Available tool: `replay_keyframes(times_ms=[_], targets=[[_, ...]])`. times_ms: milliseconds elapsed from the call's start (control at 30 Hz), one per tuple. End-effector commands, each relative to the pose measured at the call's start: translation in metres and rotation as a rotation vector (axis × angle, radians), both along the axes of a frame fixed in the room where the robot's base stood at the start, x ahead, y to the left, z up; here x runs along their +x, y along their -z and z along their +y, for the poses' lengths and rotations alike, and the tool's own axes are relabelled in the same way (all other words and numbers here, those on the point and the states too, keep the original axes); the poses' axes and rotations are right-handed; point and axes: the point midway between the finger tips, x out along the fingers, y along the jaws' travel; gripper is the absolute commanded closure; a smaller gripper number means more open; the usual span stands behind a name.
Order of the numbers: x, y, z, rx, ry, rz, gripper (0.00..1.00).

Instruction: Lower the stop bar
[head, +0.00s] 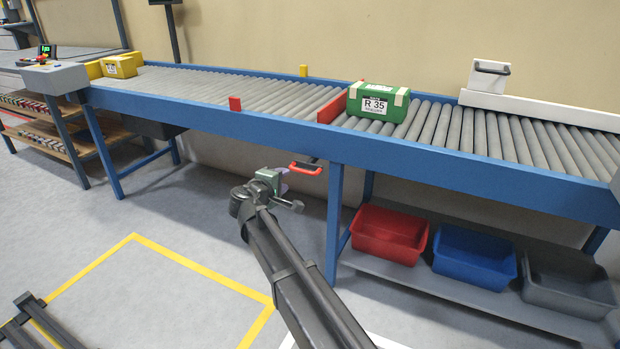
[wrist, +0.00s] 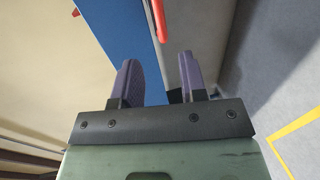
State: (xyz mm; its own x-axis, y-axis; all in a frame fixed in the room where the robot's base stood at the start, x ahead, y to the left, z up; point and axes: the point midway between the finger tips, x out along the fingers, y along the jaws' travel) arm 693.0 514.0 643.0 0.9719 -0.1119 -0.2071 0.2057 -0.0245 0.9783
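The stop bar (head: 332,107) is a red plate standing up across the rollers, against the left side of a green box (head: 378,101) labelled R 35. A red-handled lever (head: 305,168) sticks out below the conveyor's front rail. My gripper (head: 281,181) is just left of and slightly below this handle, apart from it. In the wrist view my gripper (wrist: 158,78) has its two purple fingers spread, with nothing between them. The red handle (wrist: 160,20) shows ahead of the gap between the fingertips.
The blue conveyor rail (head: 240,123) runs above my gripper. A conveyor leg (head: 333,215) stands to its right. Red (head: 388,235), blue (head: 474,257) and grey (head: 567,283) bins sit on a low shelf. A yellow box (head: 120,66) is at the conveyor's left end.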

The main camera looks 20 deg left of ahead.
Motion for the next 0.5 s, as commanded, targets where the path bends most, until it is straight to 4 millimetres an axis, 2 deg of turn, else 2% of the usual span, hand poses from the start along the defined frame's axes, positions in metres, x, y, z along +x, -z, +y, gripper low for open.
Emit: replay_keyframes(times_ms=[133, 400, 500], targets=[[0.023, 0.007, -0.002, 0.001, 0.004, 0.002, 0.61], [0.084, 0.021, -0.01, 0.002, 0.006, 0.003, 0.61], [0.097, 0.023, -0.012, 0.002, 0.006, 0.003, 0.61]])
